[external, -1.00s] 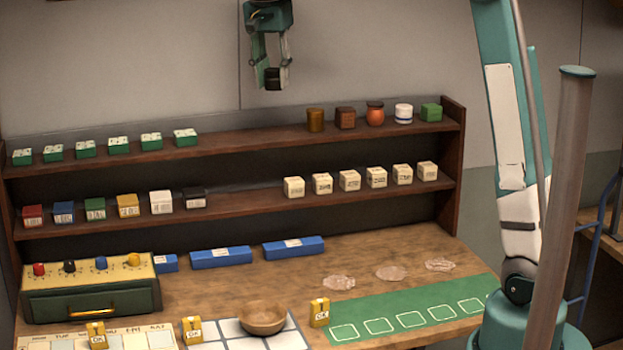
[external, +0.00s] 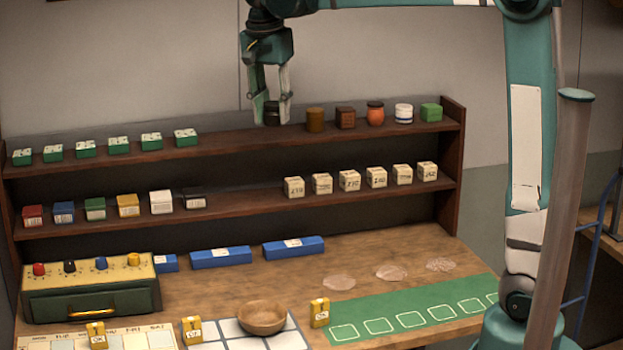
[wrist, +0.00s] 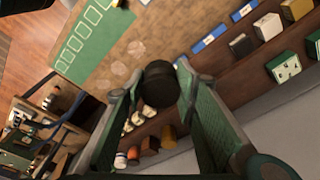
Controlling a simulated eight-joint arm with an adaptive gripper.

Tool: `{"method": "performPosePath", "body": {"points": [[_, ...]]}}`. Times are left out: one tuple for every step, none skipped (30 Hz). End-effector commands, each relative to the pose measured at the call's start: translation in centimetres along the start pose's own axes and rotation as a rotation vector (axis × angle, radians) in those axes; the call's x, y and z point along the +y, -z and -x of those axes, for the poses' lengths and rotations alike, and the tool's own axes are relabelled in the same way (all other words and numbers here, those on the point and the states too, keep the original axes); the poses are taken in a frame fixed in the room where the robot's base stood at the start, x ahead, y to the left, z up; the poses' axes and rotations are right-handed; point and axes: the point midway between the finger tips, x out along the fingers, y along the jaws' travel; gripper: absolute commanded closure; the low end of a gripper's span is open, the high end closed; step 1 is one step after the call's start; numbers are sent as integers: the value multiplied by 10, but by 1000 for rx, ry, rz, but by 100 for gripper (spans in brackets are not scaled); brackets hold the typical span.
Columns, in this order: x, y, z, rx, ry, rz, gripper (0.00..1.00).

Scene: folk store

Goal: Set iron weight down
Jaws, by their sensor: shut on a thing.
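The iron weight (external: 271,114) is a small dark, rounded block held between the fingertips of my gripper (external: 271,108). In the wrist view the weight (wrist: 160,85) shows as a dark cylinder between both fingers of my gripper (wrist: 158,82). In the external view it appears level with the top shelf (external: 235,136), just left of the brown jar (external: 315,120). I cannot tell whether its base touches the shelf. My gripper points downward, and the weight looks upright.
Right of the weight on the top shelf stand a dark brown box (external: 345,118), an orange jar (external: 375,113), a white jar (external: 403,113) and a green box (external: 431,112). Several green boxes (external: 151,140) stand to the left. The shelf between these groups looks free.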

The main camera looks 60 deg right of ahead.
Motion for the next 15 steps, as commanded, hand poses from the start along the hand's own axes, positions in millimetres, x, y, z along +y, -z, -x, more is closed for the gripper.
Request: {"method": "performPosePath", "body": {"points": [[0,-1,-9,0,0,0,95],[0,-2,-15,0,0,0,95],[-1,-4,-25,0,0,0,95],[-1,-4,-32,0,0,0,95],[-1,-6,-40,0,0,0,95],[-1,-7,-49,0,0,0,95],[-1,-8,-57,0,0,0,95],[-1,-9,-64,0,0,0,95],[0,-11,-75,0,0,0,95],[0,-12,-82,0,0,0,95],[-1,-13,-90,0,0,0,95],[-1,-15,-100,0,0,0,95],[-1,-16,-107,0,0,0,95],[-1,-17,-115,0,0,0,95],[-1,-18,-125,0,0,0,95]]}}
